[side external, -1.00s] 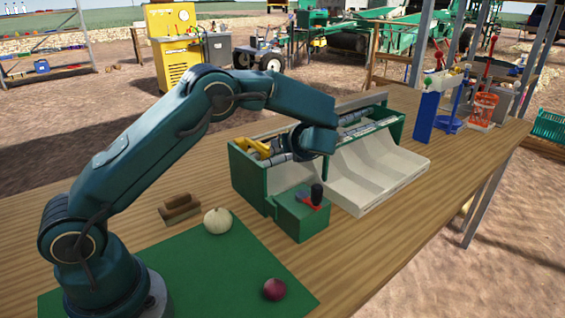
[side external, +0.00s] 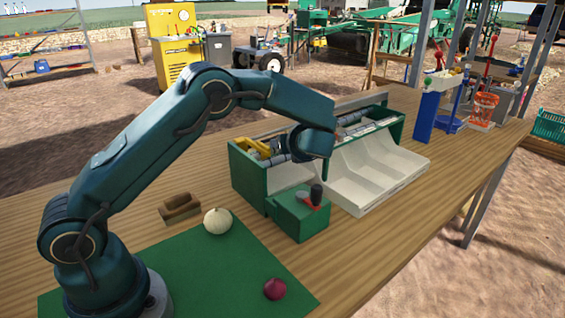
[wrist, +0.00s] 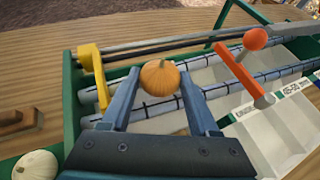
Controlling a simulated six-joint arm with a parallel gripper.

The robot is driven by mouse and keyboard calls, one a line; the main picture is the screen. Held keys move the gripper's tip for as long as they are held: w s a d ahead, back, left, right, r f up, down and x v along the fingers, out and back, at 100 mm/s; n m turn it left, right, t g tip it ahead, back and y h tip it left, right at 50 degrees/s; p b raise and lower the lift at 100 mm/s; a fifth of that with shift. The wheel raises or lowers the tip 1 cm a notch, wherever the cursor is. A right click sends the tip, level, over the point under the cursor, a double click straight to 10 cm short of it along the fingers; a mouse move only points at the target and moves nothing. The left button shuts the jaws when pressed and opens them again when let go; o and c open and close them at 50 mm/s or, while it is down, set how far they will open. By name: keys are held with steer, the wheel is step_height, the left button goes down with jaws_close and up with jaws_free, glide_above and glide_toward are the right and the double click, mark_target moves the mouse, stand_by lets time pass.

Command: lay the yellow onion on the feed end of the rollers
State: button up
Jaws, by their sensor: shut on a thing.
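The yellow onion (wrist: 160,78), orange-tan and round, sits between the fingertips of my gripper (wrist: 158,82) in the wrist view. My gripper is shut on it. The grey, dark-banded rollers (wrist: 265,77) run across behind and beside the onion, with the yellow bracket (wrist: 88,65) at their left end. The onion is over the left part of the rollers; whether it touches them I cannot tell. In the side view my wrist hangs over the green-framed machine (side external: 247,180) and hides the onion and fingertips. The yellow bracket (side external: 262,146) and some rollers (side external: 352,131) show there.
An orange lever with a ball (wrist: 246,72) stands right of my gripper. White chutes (side external: 375,170) slope from the machine, beside a green control box (side external: 300,217). A white onion (side external: 217,221) and red onion (side external: 275,289) lie on the green mat (side external: 190,265); a brush (side external: 180,208) lies nearby.

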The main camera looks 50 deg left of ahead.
steer(key=o, duration=1.5)
steer(key=shift+s+d+f+g, duration=0.1)
steer(key=shift+s+f+g, duration=0.15)
steer(key=shift+f, duration=0.35)
steer(key=shift+s+f+g, duration=0.15)
steer(key=shift+s+f, duration=0.2)
steer(key=shift+f, duration=0.25)
steer(key=shift+c, duration=0.2)
steer(key=w+a+r+v, duration=0.1)
steer(key=r+v, duration=0.1)
steer(key=v, duration=0.6)
steer(key=s+a+r+n+h, duration=0.25)
steer(key=s+r+n, duration=0.5)
steer(key=s, duration=0.45)
steer(key=s+d+f+n+h, duration=0.3)
steer(key=s+d+n+h, duration=0.1)
steer(key=s+d+n, duration=0.1)
steer(key=s+d+f+n+t+h, duration=0.1)
steer(key=s+d+f+n+h, duration=0.2)
steer(key=n, duration=0.7)
steer(key=s+d+h, duration=0.2)
steer(key=s+d, duration=0.1)
steer(key=d, duration=0.1)
steer(key=shift+s+d, duration=0.3)
steer(key=shift+s, duration=0.05)
